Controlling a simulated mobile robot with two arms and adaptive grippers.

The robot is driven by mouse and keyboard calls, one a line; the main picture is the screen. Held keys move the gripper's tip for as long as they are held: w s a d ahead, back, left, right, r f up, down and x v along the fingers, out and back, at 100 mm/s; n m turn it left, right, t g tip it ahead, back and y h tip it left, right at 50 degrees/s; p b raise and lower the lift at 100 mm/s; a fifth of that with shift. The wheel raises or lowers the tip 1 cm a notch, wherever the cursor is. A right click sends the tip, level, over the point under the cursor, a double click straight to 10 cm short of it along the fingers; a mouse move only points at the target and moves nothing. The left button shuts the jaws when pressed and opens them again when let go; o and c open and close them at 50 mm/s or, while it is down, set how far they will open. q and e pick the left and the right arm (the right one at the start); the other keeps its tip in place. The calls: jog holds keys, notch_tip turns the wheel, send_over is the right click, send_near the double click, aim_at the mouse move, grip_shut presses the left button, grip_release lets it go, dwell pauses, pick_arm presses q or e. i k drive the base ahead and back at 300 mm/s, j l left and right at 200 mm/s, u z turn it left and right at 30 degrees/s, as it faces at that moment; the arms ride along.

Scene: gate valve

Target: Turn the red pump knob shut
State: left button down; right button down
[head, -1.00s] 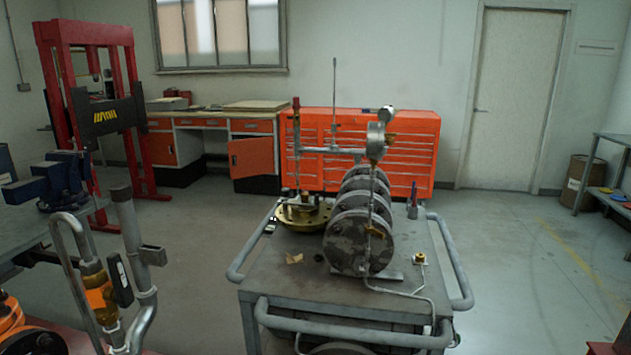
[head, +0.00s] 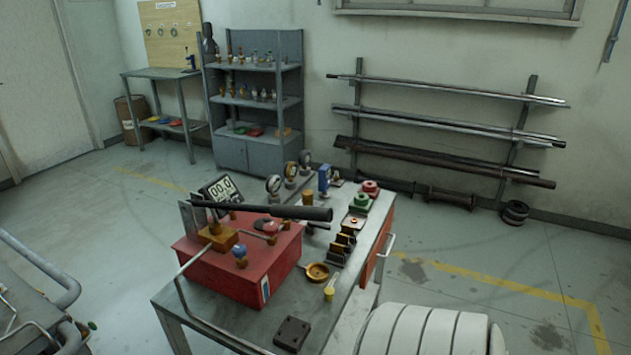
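The red pump (head: 232,272) is a red box on a grey-topped bench in the middle of the head view. A small red knob (head: 268,225) sits on top of it, partly hidden behind the pump's long black lever handle (head: 270,211). A blue knob (head: 239,252) stands on a brass fitting near the pump's front.
The bench (head: 345,282) also carries gauges, red and green flanged parts (head: 362,200), a brass cup (head: 317,272) and a black block (head: 292,334). A cart rail (head: 40,265) stands at the left. A shelf (head: 255,100) and pipe rack (head: 440,125) line the wall. Floor lies clear between.

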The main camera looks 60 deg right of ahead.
aim_at(271, 227)
jog(key=z, duration=1.6)
jog(key=j+z, duration=0.15)
jog(key=z, duration=0.2)
jog(key=k+j+z, duration=0.1)
jog(key=z, duration=0.2)
